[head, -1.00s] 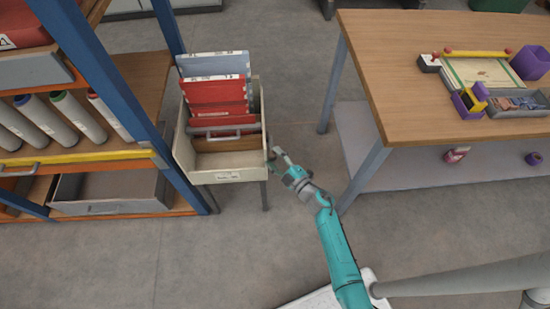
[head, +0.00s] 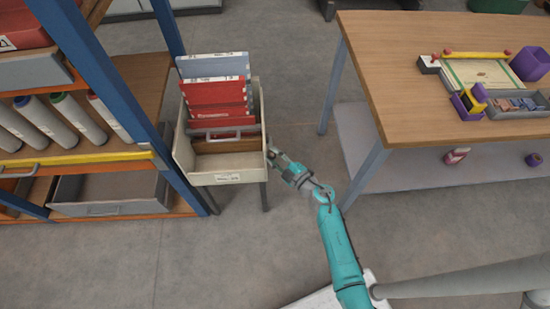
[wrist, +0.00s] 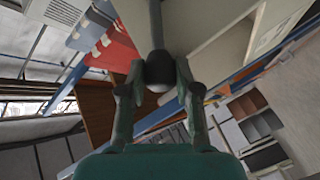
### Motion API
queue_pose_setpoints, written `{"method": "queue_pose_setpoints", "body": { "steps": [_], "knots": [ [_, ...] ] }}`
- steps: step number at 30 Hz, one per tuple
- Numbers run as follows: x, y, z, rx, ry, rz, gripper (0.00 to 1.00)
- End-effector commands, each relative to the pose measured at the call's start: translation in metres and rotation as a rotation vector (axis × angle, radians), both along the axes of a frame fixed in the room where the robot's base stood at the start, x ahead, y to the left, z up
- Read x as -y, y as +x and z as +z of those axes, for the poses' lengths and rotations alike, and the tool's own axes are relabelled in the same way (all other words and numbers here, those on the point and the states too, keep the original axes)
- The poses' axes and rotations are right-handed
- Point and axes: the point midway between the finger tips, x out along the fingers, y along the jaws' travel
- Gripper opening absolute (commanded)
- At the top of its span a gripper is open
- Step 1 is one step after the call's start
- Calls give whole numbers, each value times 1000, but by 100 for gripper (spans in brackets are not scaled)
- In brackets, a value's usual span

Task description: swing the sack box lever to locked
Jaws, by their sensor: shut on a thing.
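The sack box (head: 219,178) is a cream open-topped box on legs, with red and blue-grey flat sacks (head: 217,95) standing in it. A grey bar (head: 226,130) crosses it in front of the sacks. My gripper (head: 274,158) is at the right side of the box in the head view. In the wrist view my gripper (wrist: 158,90) is shut on the dark round knob of the lever (wrist: 160,69), whose rod runs up to the top edge. In the head view my gripper and the box side largely hide the lever.
A blue-and-orange shelf rack (head: 158,120) with rolls and bins stands close on the left. A wooden table (head: 410,75) with small trays stands on the right. Bare floor (head: 295,90) lies between the box and the table.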

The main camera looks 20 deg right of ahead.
Motion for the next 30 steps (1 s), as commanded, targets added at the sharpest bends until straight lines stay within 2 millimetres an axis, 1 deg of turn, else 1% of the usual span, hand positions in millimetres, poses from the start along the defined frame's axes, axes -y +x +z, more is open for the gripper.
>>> {"method": "queue_pose_setpoints", "body": {
  "steps": [13, 14, 15, 16, 17, 26, 30],
  "knots": [
    [0, 1, 3, -16, 6, -2, 0],
    [0, 1, 3, -16, 6, -2, 37],
    [0, 1, 3, -16, 6, -2, 47],
    [0, 1, 3, -16, 6, -2, 55],
    [0, 1, 3, -17, 5, -3, 57],
    [1, 0, 3, -16, 6, -5, 57],
    [4, -8, 3, -17, 5, -5, 57]
  ]
}}
